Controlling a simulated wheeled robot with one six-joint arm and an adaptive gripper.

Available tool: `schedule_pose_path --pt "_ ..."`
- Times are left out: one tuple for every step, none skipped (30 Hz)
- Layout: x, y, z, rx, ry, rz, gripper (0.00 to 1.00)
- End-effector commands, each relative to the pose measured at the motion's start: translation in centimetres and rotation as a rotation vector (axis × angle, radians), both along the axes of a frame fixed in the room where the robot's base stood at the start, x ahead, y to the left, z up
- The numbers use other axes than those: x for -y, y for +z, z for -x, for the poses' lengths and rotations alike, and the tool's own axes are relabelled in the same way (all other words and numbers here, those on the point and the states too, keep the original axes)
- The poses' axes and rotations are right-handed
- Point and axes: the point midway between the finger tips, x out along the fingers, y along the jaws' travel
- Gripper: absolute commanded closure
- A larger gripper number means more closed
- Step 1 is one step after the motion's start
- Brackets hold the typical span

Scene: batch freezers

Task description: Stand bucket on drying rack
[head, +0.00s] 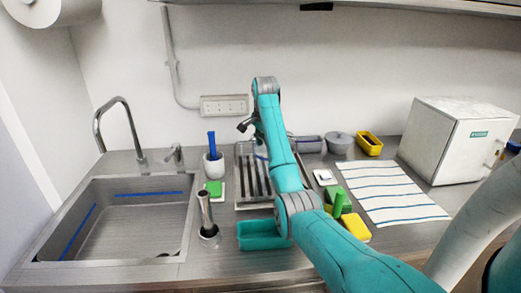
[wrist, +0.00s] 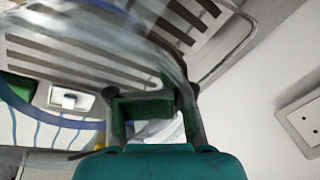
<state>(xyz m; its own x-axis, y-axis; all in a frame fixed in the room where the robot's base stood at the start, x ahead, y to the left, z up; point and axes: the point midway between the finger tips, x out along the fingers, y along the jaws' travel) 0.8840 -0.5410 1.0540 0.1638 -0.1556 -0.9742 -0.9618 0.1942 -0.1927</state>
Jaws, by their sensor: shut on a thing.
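A clear bucket with a blue rim (wrist: 152,45) fills much of the wrist view, close to the camera and partly see-through. My gripper (wrist: 152,100) is shut on its edge; the exact contact is hard to make out. The drying rack (head: 242,196), metal with dark slats, lies on the counter behind the sink's right side in the head view. Its slats (wrist: 82,66) show beyond the bucket in the wrist view. In the head view my arm crosses over the rack and hides most of the bucket. Whether the bucket touches the rack cannot be told.
The sink (head: 125,222) with a tap is at left. A white pot with a blue brush (head: 213,165) stands left of the rack. A teal tray (head: 258,236) lies in front. A striped cloth (head: 392,192) and white box (head: 450,140) are at right. The socket strip (head: 224,105) is behind.

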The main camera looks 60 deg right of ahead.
Motion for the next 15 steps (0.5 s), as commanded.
schedule_pose_path --pt "0.0 -0.7 0.1 -0.002 -0.001 -0.002 1.00" --pt "0.0 -1.2 0.2 -0.002 -0.002 -0.001 1.00" --pt "0.0 -1.7 0.2 -0.001 -0.003 -0.001 1.00" --pt "0.0 -2.1 0.3 -0.001 -0.004 -0.001 1.00" --pt "0.0 -2.5 0.3 -0.001 -0.005 -0.001 1.00" --pt "-0.1 -2.9 0.4 -0.001 -0.006 -0.001 1.00" --pt "-0.1 -3.0 0.4 -0.001 -0.006 0.000 1.00" --pt "0.0 -3.1 0.4 0.000 -0.006 0.000 1.00" --pt "0.0 -3.1 0.4 0.000 -0.006 0.000 1.00" --pt "0.0 -3.1 0.4 0.001 -0.006 0.001 1.00" --pt "0.0 -3.1 0.4 0.001 -0.006 0.000 1.00" --pt "0.0 -3.1 0.4 0.000 -0.006 0.000 1.00" --pt "0.0 -3.1 0.4 0.000 -0.006 0.000 1.00" --pt "0.0 -3.1 0.4 0.000 -0.006 0.000 1.00" --pt "-0.1 -3.1 0.4 0.000 -0.006 0.000 1.00"
